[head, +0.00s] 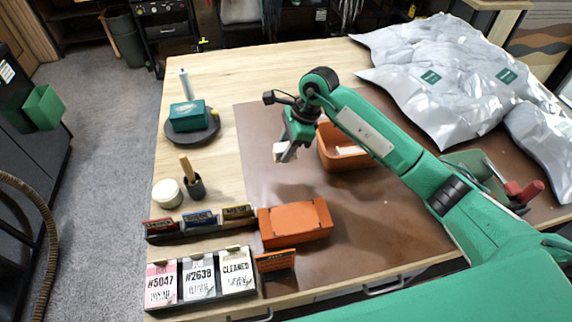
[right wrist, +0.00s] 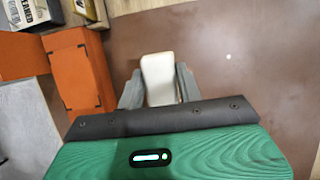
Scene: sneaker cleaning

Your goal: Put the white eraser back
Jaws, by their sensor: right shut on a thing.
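My right gripper (head: 287,153) is shut on the white eraser (head: 279,149) and holds it above the brown mat (head: 262,128). In the right wrist view the eraser (right wrist: 158,78) sticks out between the two grey fingers of the gripper (right wrist: 158,92). An open orange bin (head: 341,162) stands right behind and beside the gripper, with something white inside. A closed orange box (head: 295,222) lies nearer the front edge; it also shows in the right wrist view (right wrist: 78,72). My left gripper is not in view.
Labelled cards (head: 200,279) and a rack of small boxes (head: 198,222) stand at the front left. A white jar (head: 167,193), a brush cup (head: 195,187) and a round dark stand (head: 208,132) line the left side. Silvery bags (head: 445,75) fill the back right.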

